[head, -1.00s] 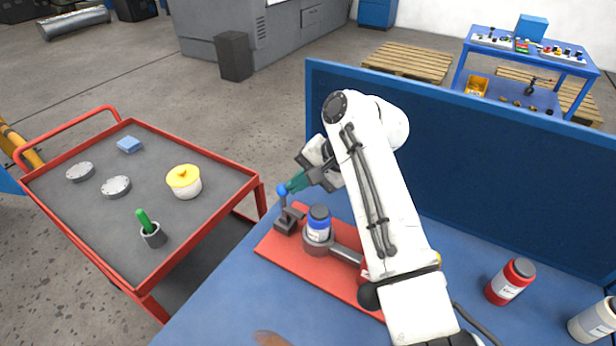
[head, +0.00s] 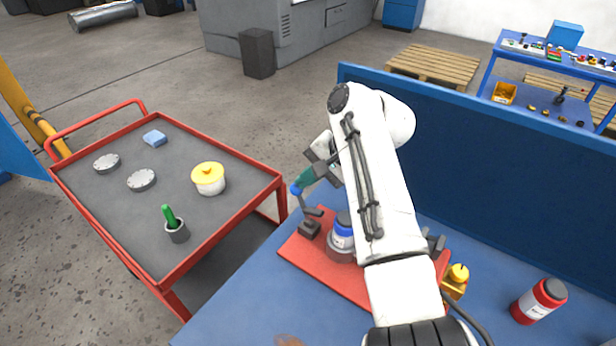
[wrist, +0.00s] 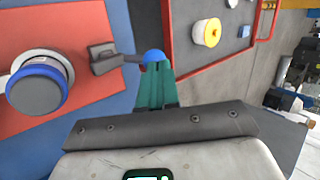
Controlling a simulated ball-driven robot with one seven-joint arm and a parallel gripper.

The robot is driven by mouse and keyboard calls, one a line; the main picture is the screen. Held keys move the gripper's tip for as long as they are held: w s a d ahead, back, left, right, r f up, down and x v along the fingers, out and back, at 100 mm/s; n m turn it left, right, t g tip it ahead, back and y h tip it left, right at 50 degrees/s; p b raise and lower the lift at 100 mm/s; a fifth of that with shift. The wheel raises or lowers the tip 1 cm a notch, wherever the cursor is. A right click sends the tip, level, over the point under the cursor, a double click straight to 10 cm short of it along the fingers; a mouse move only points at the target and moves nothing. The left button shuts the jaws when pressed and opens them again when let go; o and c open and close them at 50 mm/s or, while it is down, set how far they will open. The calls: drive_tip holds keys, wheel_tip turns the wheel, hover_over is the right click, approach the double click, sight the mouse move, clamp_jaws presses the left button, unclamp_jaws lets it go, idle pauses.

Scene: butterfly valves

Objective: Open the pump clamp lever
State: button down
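The clamp lever is a dark bar ending in a blue ball knob (head: 296,190). It rises from a dark clamp block (head: 309,230) on the left end of a red plate (head: 293,256). My gripper (head: 301,182) has green fingers, and their tips are at the knob. In the wrist view the fingers (wrist: 156,84) come together on the blue knob (wrist: 153,56), and the bar runs left to the clamp block (wrist: 103,57).
The red plate lies on a blue bench (head: 235,310) with a tall blue back panel (head: 500,165). A red-framed cart (head: 120,215) stands left, holding several items.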

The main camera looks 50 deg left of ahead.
drive_tip(key=shift+r, duration=0.1)
drive_tip(key=a+r+p+v, duration=0.1)
drive_tip(key=p+v, duration=0.6)
drive_tip(key=v, duration=0.2)
drive_tip(key=shift+r, duration=0.3)
drive_tip(key=shift+s, duration=0.1)
idle(0.5)
